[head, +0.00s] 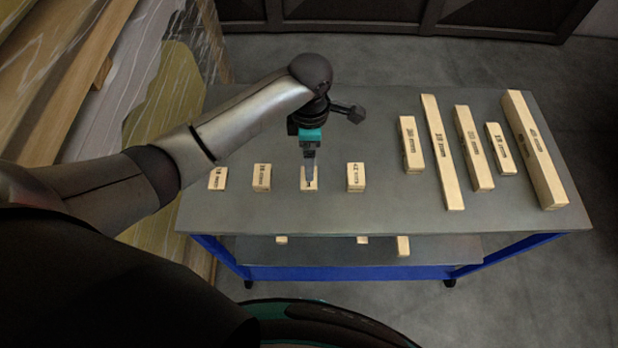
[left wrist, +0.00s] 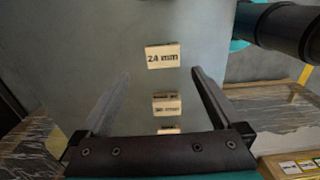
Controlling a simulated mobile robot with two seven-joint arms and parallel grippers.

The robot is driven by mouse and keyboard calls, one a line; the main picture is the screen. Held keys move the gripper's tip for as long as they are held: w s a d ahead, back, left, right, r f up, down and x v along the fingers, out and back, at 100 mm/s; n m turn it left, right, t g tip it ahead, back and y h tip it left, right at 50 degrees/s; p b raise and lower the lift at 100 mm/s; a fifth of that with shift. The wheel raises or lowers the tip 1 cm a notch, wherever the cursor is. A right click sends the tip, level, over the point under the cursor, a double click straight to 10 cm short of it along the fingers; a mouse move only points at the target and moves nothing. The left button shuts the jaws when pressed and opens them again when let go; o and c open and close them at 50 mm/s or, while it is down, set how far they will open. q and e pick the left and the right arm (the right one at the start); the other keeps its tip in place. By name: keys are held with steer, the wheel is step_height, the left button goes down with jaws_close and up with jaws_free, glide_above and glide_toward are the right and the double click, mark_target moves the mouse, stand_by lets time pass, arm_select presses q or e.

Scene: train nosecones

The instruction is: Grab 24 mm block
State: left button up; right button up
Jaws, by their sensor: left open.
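The 24 mm block (left wrist: 162,56) is a small pale wooden block with its black label facing the left wrist camera. It lies just past the tips of my left gripper (left wrist: 160,74), roughly centred between the two spread fingers, with nothing held. In the head view my left gripper (head: 310,182) points down over the third block from the left (head: 305,188) in the short row and partly hides it. This appears to be the 24 mm block; its label is covered there. Contact between fingers and block cannot be told. My right gripper is not in view.
Neighbouring small blocks stand on the grey table (head: 300,218): one to the right (head: 356,177), two to the left (head: 262,177), (head: 218,178). More blocks (head: 403,245) sit on a lower shelf. The front tabletop is clear.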

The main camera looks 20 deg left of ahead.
mark_target(306, 186)
arm_select(q)
step_height(306, 186, down, 3)
steer(key=shift+f, duration=0.2)
steer(key=shift+s+f+b, duration=0.15)
steer(key=shift+f+b, duration=0.25)
steer(key=shift+f, duration=0.95)
steer(key=shift+s+f+b, duration=0.1)
steer(key=shift+f+b, duration=0.3)
steer(key=shift+f, duration=0.9)
steer(key=shift+c, duration=0.2)
steer(key=c, duration=1.2)
